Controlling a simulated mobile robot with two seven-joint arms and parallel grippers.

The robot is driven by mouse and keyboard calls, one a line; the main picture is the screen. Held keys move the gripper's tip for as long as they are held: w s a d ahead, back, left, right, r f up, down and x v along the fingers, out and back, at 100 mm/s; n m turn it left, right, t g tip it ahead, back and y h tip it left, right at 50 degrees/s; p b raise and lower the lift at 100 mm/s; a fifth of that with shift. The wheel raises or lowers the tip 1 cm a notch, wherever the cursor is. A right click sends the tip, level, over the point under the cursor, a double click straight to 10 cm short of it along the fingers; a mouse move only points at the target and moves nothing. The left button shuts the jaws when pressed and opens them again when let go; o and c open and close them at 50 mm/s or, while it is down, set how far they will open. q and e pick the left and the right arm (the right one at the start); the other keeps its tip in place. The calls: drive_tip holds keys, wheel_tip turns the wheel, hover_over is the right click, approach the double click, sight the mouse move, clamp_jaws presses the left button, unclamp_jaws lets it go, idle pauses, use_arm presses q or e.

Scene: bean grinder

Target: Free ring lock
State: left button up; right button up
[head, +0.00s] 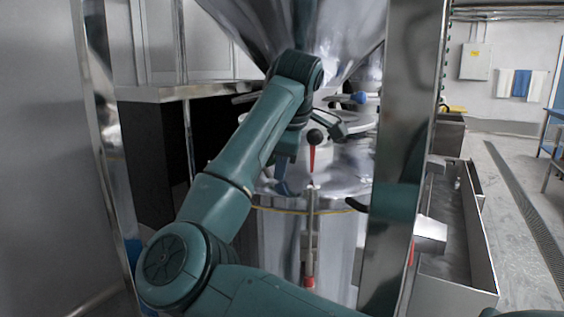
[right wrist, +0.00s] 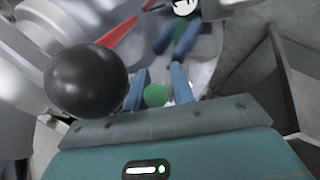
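The ring lock appears to be the red lever (head: 312,158) with a black ball knob (head: 315,136), upright at the front rim of the steel drum (head: 335,235). In the right wrist view the black ball (right wrist: 87,82) is large and close at left, with the red lever (right wrist: 122,34) behind it. My right gripper (head: 284,182) is just left of the lever, over the drum lid. Its blue fingers (right wrist: 159,88) are apart, and the ball is outside them. A green disc (right wrist: 155,95) shows between them; I cannot tell whether it is held. My left gripper is out of view.
A steel funnel (head: 345,30) hangs above the drum. A steel post (head: 408,130) stands close on the right, with an open metal trough (head: 455,250) beyond it. A blue knob (head: 360,98) sits behind the lever. Floor is free at far right.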

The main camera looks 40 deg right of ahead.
drive_tip(key=shift+r, duration=0.1)
drive_tip(key=v, duration=0.5)
drive_tip(key=shift+s+r, duration=0.1)
drive_tip(key=shift+r, duration=0.15)
use_arm(q)
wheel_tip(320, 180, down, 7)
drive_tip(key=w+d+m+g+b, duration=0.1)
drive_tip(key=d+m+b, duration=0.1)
drive_tip(key=b, duration=0.4)
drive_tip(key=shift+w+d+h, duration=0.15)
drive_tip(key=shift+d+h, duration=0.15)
use_arm(e)
drive_tip(key=v, duration=0.7)
drive_tip(key=shift+s, duration=0.2)
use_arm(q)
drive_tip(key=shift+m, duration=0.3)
use_arm(e)
drive_tip(key=shift+a+r, duration=0.15)
drive_tip(key=shift+c, duration=0.4)
